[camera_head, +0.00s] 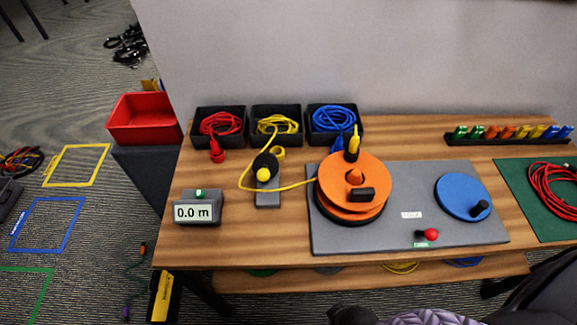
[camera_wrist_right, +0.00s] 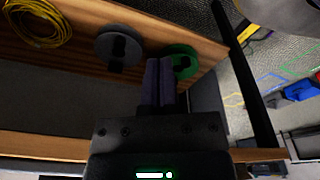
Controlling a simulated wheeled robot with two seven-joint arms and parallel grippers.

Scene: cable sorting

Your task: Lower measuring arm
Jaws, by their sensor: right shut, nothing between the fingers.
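The measuring device has a grey base (camera_head: 267,199) on the table with a black arm (camera_head: 265,162) ending in a yellow knob (camera_head: 264,175). I cannot tell the arm's exact tilt from this angle. A yellow cable (camera_head: 290,187) runs from the orange reel (camera_head: 355,170) past the device and loops back toward the yellow cable box. The display (camera_head: 194,212) left of it reads 0.0 m. My right gripper (camera_wrist_right: 158,62) shows in the right wrist view, shut and empty, away from the measuring arm. My left gripper is not in view.
A grey board (camera_head: 410,238) carries the reel, a blue disc (camera_head: 458,194) and a red knob (camera_head: 431,234). Black boxes of red, yellow and blue cable stand behind. The right wrist view shows a yellow coil (camera_wrist_right: 35,20), a grey disc (camera_wrist_right: 119,46) and a green disc (camera_wrist_right: 181,60).

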